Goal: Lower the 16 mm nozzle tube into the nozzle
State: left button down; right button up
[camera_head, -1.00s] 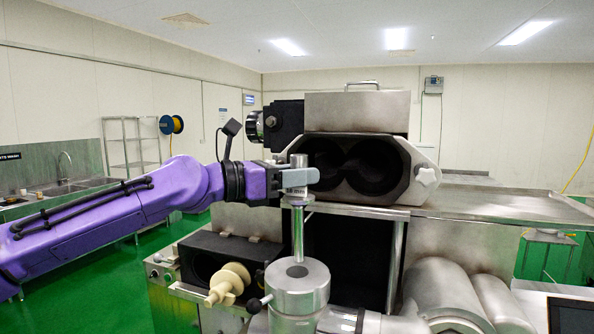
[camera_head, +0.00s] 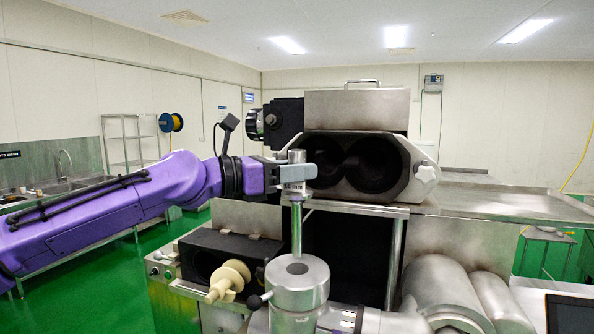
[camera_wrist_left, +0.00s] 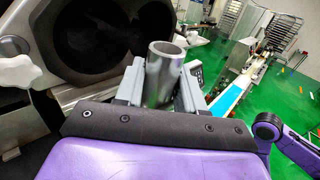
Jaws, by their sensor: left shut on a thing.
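The 16 mm nozzle tube (camera_head: 296,228) is a slim metal tube with a wider top and a label. It hangs upright in my left gripper (camera_head: 298,174), which is shut around the wider top. In the left wrist view, the tube's open round end (camera_wrist_left: 166,58) stands between the fingers. The nozzle (camera_head: 298,292) is a round steel body with a dark hole in its flat top, below the tube. The tube's lower end shows just above or behind the hole; I cannot tell whether it is in it. My right gripper is not in view.
The encrusting machine (camera_head: 355,118) stands close behind the tube, with two dark round openings. A cream auger-like part (camera_head: 230,277) lies left of the nozzle. Steel cylinders (camera_head: 445,290) lie to the right. A flat steel shelf (camera_head: 490,203) extends right.

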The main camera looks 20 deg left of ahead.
pick_arm(q)
jog(key=b, duration=0.3)
send_over(296, 256)
jog(key=shift+w+a+f, duration=0.1)
jog(key=shift+w+f, duration=0.1)
jog(key=shift+f, duration=1.05)
jog(key=shift+w+a+f, duration=0.1)
jog(key=shift+w+f, duration=0.05)
jog(key=shift+f, duration=1.45)
jog(key=shift+f+b, duration=2.5)
jog(key=shift+f, duration=2.05)
jog(key=shift+p, duration=0.4)
jog(key=shift+d, duration=0.1)
